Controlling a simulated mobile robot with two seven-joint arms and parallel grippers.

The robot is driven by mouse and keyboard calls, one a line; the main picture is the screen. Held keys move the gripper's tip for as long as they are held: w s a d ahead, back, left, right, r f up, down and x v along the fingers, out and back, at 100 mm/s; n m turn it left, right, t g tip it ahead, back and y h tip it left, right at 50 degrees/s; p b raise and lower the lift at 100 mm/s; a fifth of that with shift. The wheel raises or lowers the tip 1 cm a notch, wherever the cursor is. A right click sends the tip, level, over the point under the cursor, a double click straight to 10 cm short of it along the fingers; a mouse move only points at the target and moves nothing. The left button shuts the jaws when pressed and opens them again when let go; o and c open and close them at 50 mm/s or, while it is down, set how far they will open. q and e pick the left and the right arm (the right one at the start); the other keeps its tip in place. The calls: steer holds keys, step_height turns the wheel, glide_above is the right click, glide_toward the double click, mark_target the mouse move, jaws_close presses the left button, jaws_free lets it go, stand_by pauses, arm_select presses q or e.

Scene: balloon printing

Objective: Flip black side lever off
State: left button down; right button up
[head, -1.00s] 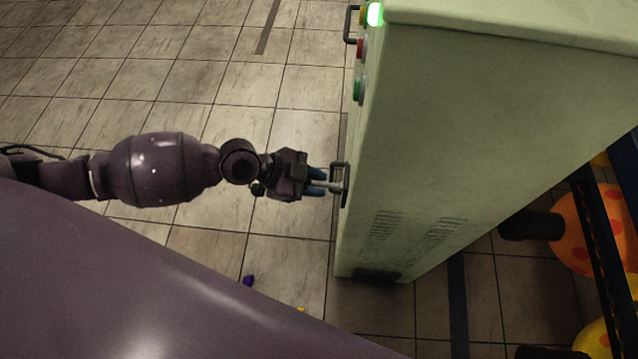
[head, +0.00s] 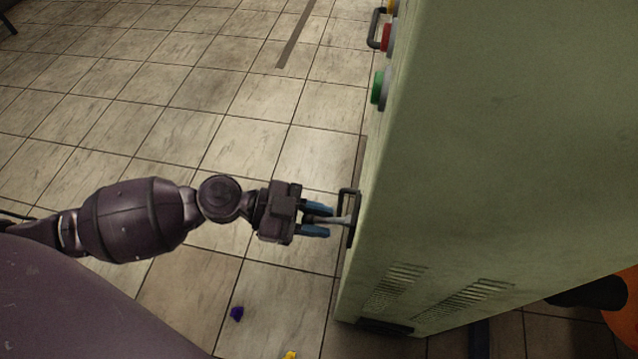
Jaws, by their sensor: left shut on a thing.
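The black side lever (head: 339,220) sticks out from the left face of the pale green cabinet (head: 500,150), low on that face. Its visible shaft looks grey, and a dark bracket (head: 351,205) surrounds it at the cabinet. My left gripper (head: 328,220) reaches in from the left with two blue fingers. They are shut on the outer end of the lever, one finger on each side, and hide part of it. My right gripper is not in view.
A green button (head: 378,89), a red button (head: 387,38) and a dark handle (head: 374,28) sit higher on the cabinet's left face. The floor left of the cabinet is mostly clear.

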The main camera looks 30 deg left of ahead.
arm_select(q)
steer(key=shift+w+d+f+t+h, duration=0.1)
steer(key=shift+t+h, duration=0.1)
steer(key=shift+h, duration=0.3)
steer(key=shift+w+d+f+t+h, duration=0.1)
steer(key=shift+t+h, duration=0.1)
steer(key=shift+h, duration=0.3)
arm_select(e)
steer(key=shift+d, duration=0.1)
arm_select(q)
steer(key=shift+f+h, duration=0.15)
steer(key=shift+h, duration=0.25)
steer(key=c, duration=1)
jaws_free()
steer(key=shift+s+f, duration=0.1)
steer(key=p+v, duration=0.1)
steer(key=v, duration=1)
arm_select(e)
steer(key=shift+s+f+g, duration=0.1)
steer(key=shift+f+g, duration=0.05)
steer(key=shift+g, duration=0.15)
arm_select(q)
steer(key=shift+s+d, duration=0.1)
steer(key=shift+d, duration=0.05)
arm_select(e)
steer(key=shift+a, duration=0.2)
